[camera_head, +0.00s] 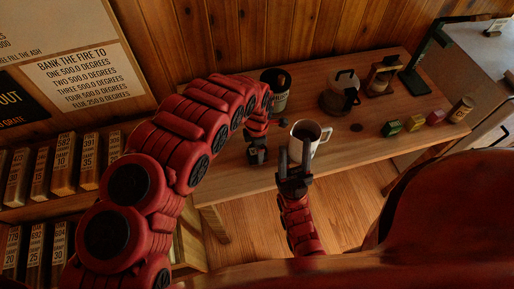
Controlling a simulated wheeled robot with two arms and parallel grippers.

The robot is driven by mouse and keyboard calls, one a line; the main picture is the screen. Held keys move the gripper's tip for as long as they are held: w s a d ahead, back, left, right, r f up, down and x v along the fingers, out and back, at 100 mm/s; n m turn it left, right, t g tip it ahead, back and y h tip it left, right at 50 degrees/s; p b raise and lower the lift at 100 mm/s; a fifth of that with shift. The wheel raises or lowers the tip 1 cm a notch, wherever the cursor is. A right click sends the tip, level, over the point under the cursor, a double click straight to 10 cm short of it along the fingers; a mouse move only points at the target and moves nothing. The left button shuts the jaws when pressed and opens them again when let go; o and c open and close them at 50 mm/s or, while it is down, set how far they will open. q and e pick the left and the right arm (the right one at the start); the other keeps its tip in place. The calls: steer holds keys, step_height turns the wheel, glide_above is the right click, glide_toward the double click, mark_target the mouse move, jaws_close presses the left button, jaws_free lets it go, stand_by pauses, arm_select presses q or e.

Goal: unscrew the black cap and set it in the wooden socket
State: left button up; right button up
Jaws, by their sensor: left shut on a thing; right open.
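My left gripper (257,152), at the end of the red arm from the left, is low over the table's front edge. It is shut on a small dark thing, mostly hidden by the fingers; I cannot tell whether this is the black cap. My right gripper (294,166) is open, with its fingers upright just in front of a white mug (318,137) with dark contents. I cannot tell whether they touch. A small dark round thing (284,121) lies behind the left gripper. A dark round spot (356,127) shows on the table; I cannot make out the wooden socket for certain.
On the wooden table (350,157) stand a dark canister (275,88), a glass pot (340,92), a wood-and-glass brewer (381,77), a green tin (391,128), a yellow tin (413,123), a red tin (435,117) and a jar (461,109). The table's front middle is clear.

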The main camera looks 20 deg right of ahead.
arm_select(q)
steer(key=shift+f+b, duration=0.55)
steer(key=shift+f, duration=0.15)
steer(key=o, duration=1.3)
steer(key=shift+o, duration=0.2)
steer(key=shift+r, duration=0.2)
steer(key=shift+r, duration=0.35)
step_height(320, 180, up, 4)
steer(key=shift+r+b, duration=0.25)
steer(key=shift+b, duration=0.25)
step_height(320, 180, up, 12)
steer(key=p, duration=1.2)
